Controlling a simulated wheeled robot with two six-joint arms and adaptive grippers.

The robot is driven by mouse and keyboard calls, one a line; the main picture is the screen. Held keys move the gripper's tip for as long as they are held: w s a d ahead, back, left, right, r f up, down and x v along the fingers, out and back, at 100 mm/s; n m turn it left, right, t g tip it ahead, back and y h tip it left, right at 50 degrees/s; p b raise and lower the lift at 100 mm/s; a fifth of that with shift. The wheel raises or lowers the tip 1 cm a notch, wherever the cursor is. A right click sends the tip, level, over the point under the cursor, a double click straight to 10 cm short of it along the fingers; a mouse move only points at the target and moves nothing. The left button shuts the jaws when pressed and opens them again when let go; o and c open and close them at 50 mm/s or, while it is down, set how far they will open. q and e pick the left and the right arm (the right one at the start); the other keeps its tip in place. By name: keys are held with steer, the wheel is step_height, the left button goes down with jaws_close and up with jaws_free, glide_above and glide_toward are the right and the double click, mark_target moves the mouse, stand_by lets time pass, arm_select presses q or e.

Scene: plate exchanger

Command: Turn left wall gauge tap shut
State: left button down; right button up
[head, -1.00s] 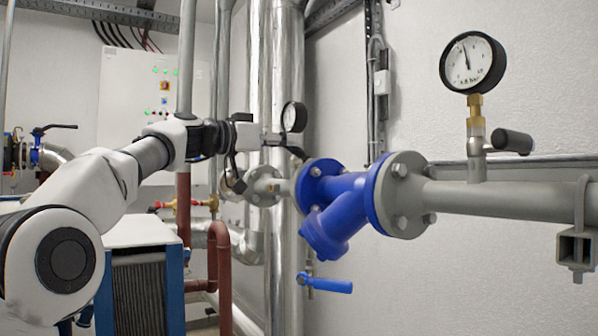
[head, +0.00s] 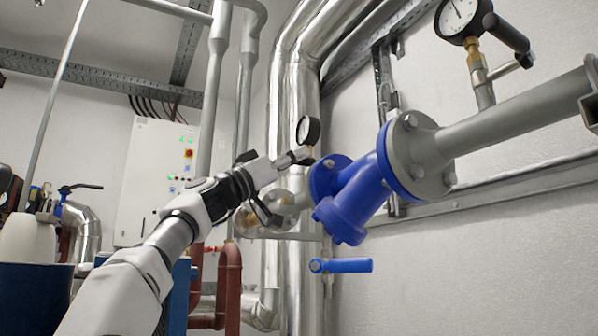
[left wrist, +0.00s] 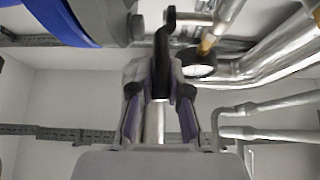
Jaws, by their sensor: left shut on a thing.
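The left wall gauge (head: 308,130) is small and round with a black rim, on the pipework left of the blue strainer. It also shows in the left wrist view (left wrist: 199,64). My left gripper (head: 287,162) is just below and left of it. In the left wrist view the fingers (left wrist: 160,92) are shut on the black tap handle (left wrist: 162,58), one finger on each side. The handle's far end sticks out beyond the fingertips. In the head view the gripper hides most of the handle. My right gripper is not in view.
The blue strainer (head: 352,200) and its grey flange (head: 415,155) stand close to the right of my left gripper. A blue lever (head: 342,266) hangs below. A larger gauge (head: 460,18) with its own black tap handle (head: 506,38) is at upper right. Shiny pipes (head: 296,110) rise behind.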

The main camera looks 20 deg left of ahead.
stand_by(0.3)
arm_select(q)
steer(key=c, duration=1.1)
jaws_free()
steer(key=shift+a, duration=0.1)
steer(key=shift+s+a+f, duration=0.3)
steer(key=shift+s+a, duration=0.1)
steer(key=v, duration=0.6)
steer(key=shift+s+f, duration=0.1)
